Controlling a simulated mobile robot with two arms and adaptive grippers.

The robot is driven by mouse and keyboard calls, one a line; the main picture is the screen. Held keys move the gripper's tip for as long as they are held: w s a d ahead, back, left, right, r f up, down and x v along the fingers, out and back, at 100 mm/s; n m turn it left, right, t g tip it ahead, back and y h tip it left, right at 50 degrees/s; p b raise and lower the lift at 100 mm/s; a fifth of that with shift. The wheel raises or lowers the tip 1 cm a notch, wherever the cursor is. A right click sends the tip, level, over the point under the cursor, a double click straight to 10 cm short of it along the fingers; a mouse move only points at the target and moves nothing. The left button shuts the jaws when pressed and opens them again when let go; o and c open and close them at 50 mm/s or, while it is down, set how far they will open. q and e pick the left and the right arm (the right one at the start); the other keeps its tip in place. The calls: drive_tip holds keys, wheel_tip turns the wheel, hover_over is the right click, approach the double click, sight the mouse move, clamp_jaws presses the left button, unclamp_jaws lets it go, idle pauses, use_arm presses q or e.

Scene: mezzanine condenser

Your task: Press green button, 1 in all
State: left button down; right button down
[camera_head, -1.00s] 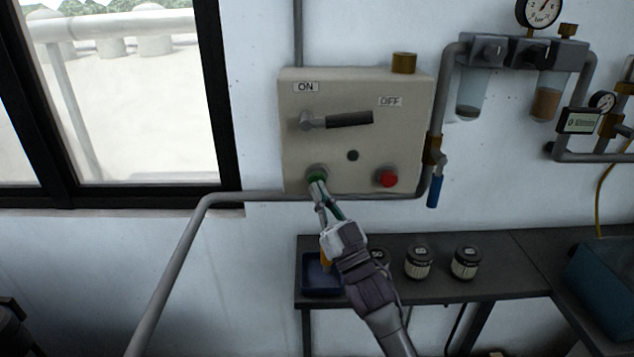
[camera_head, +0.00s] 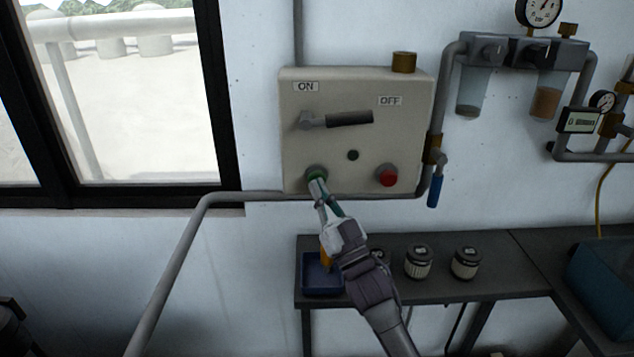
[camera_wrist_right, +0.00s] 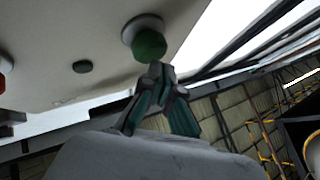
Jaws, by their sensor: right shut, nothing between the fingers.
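The green button (camera_head: 316,173) sits at the lower left of a beige control box (camera_head: 296,140) on the wall. It also shows in the right wrist view (camera_wrist_right: 149,45), as a green cap on a pale round base. My right gripper (camera_head: 317,184) is shut and empty, its fingertips at the button's lower edge. In the right wrist view the fingertips (camera_wrist_right: 155,70) are just below the button; whether they touch it I cannot tell. My left gripper is not in view.
A red button (camera_head: 387,176), a dark round knob (camera_head: 353,155) and a lever handle (camera_head: 348,119) are on the same box. A blue-handled valve (camera_head: 435,190) hangs to its right. Below stands a dark bench (camera_head: 490,248) with a blue tray (camera_head: 310,288) and several jars.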

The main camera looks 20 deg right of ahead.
drive_tip(key=shift+w+d, duration=0.15)
drive_tip(key=shift+w, duration=0.4)
idle(0.9)
drive_tip(key=shift+s, duration=0.15)
drive_tip(key=shift+s+a, duration=0.25)
drive_tip(key=shift+s, duration=0.55)
drive_tip(key=s+p, duration=0.1)
drive_tip(key=s, duration=0.1)
drive_tip(key=s+a+p, duration=0.1)
drive_tip(key=s, duration=0.1)
drive_tip(key=shift+s+a, duration=0.2)
drive_tip(key=shift+s, duration=0.2)
drive_tip(key=shift+f, duration=0.15)
